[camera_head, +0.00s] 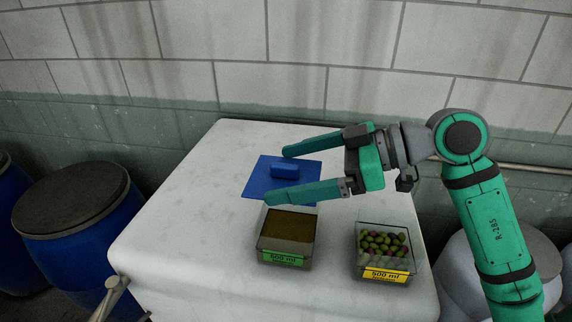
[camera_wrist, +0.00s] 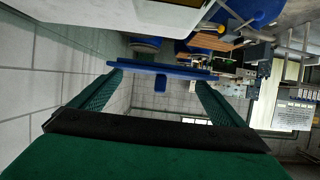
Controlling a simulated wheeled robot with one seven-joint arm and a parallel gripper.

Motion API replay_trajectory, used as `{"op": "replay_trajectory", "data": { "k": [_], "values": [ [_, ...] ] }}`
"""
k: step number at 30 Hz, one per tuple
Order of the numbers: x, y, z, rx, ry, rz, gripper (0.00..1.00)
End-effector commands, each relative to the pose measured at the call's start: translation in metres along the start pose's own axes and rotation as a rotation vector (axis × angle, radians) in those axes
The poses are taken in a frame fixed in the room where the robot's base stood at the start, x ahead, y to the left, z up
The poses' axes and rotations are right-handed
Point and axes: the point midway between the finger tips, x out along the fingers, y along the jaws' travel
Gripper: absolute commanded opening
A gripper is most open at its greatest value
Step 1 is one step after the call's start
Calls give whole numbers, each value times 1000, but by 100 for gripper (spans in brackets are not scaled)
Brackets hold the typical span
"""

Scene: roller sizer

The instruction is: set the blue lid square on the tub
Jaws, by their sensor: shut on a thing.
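The square blue lid (camera_head: 255,178) with a raised blue block handle (camera_head: 284,171) is between the fingers of my gripper (camera_head: 277,175), which are spread wide and shut on it. The handle stands between the fingers without visible contact. In the wrist view the lid (camera_wrist: 160,68) shows edge-on near the fingertips (camera_wrist: 161,80), apart from the white surface. A clear tub (camera_head: 286,248) with brown contents and a green label stands just in front of the lid. A second clear tub (camera_head: 384,265), with green and reddish olives and a yellow label, stands to its right. Both tubs are uncovered.
The white worktop (camera_head: 180,215) is clear on the left. Blue drums with dark tops (camera_head: 75,200) stand beside it at left. A tiled wall (camera_head: 300,90) runs behind. My arm comes in from the right, over the worktop's right side.

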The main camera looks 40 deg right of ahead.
Motion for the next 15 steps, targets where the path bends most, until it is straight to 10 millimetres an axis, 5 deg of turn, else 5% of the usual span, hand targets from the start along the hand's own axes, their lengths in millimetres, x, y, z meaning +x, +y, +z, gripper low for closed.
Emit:
{"op": "replay_trajectory", "data": {
  "k": [15],
  "values": [
    [0, 1, 11, 3, 0, 5, 73]
  ]
}}
